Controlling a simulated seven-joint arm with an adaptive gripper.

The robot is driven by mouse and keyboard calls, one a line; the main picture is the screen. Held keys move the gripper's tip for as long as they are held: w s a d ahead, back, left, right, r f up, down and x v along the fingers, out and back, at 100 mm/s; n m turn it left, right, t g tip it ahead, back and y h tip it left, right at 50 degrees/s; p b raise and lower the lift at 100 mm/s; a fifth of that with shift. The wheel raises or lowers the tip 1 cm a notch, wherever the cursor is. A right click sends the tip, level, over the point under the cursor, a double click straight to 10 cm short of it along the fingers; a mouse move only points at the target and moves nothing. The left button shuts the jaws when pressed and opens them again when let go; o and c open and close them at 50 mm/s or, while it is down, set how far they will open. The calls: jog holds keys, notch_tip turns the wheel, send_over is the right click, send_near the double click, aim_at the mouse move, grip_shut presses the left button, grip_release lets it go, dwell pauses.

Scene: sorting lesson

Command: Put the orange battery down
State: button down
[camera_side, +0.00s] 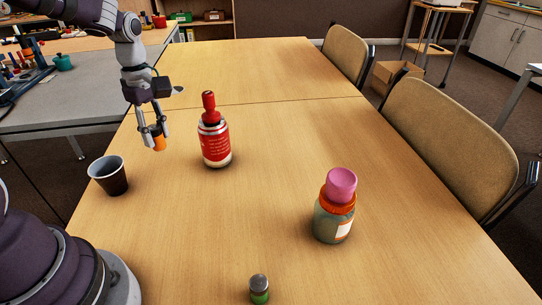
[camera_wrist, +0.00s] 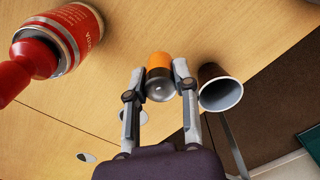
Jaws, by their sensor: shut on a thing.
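The orange battery (camera_side: 158,141) is a small cylinder held between the fingers of my gripper (camera_side: 153,137), at the left part of the table (camera_side: 270,200). In the side view it hangs close to the tabletop; I cannot tell whether it touches it. In the wrist view, my gripper (camera_wrist: 158,92) is shut on the battery (camera_wrist: 158,67), which has an orange body and a dark grey end with a light spot facing the camera.
A dark cup (camera_side: 110,176) with a pale rim stands near the left edge. A red bottle (camera_side: 215,145) stands right of my gripper. A jar (camera_side: 334,218) with a pink cap and a small green-and-grey item (camera_side: 259,290) stand further front. The table's middle is clear.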

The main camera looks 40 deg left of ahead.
aim_at(173, 184)
notch_tip(173, 184, down, 10)
jog(key=shift+r, duration=0.2)
jog(key=shift+f, duration=0.15)
jog(key=c, duration=0.9)
grip_release()
jog(key=shift+o, duration=0.2)
